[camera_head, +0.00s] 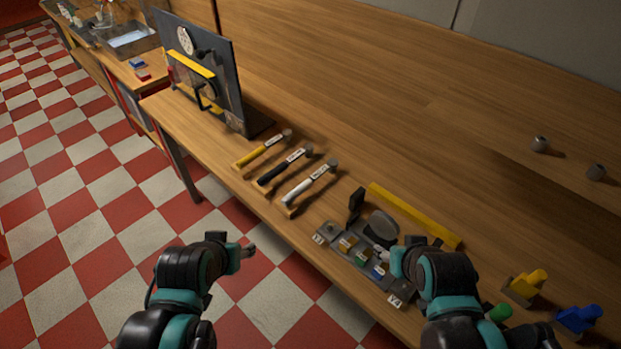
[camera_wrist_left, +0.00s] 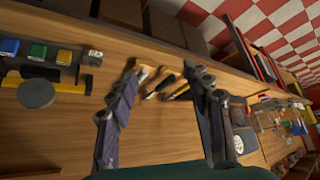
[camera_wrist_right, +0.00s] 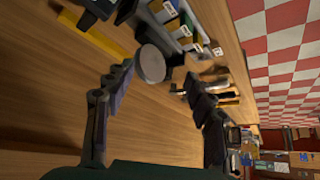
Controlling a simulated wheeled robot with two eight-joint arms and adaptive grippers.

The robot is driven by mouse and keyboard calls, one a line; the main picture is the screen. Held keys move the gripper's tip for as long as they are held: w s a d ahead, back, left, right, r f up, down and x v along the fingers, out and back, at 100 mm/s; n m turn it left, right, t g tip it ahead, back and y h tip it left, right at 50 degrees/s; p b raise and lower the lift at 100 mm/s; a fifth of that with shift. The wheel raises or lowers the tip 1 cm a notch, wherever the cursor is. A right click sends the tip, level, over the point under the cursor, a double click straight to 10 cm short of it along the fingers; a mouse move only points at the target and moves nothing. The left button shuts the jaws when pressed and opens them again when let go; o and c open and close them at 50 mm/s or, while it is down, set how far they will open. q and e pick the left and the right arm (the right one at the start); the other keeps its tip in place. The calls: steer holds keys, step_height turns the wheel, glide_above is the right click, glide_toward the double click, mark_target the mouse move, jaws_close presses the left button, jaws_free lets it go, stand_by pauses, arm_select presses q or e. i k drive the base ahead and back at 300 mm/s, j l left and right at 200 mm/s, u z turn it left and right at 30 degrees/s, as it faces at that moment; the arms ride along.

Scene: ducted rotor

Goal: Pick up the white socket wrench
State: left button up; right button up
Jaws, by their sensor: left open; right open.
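The white socket wrench (camera_head: 310,185) lies on the wooden bench (camera_head: 330,130), nearest of a row of three. A black wrench (camera_head: 285,165) and a yellow wrench (camera_head: 262,149) lie beyond it. My left gripper (camera_head: 248,251) is off the bench's front edge, apart from the white wrench. In the left wrist view its jaws (camera_wrist_left: 163,70) are open and empty, with the wrench handles in the gap and partly hidden by the fingers. My right gripper (camera_head: 402,256) is by the switch panel, right of the white wrench. Its jaws (camera_wrist_right: 158,78) are open and empty in the right wrist view.
A panel with coloured blocks (camera_head: 361,257) and a round grey disc (camera_head: 381,226) stands right of the wrenches. A yellow bar (camera_head: 415,215) lies behind it. A dark upright board (camera_head: 210,75) stands at the left. The bench behind the wrenches is clear.

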mark_target(332, 163)
steer(key=z, duration=2.8)
steer(key=u, duration=2.75)
steer(key=i+j+z, duration=0.2)
steer(key=z, duration=0.2)
steer(key=i+j+z, duration=0.2)
steer(key=z, duration=0.2)
steer(key=i+j+z, duration=0.15)
steer(key=j+z, duration=0.25)
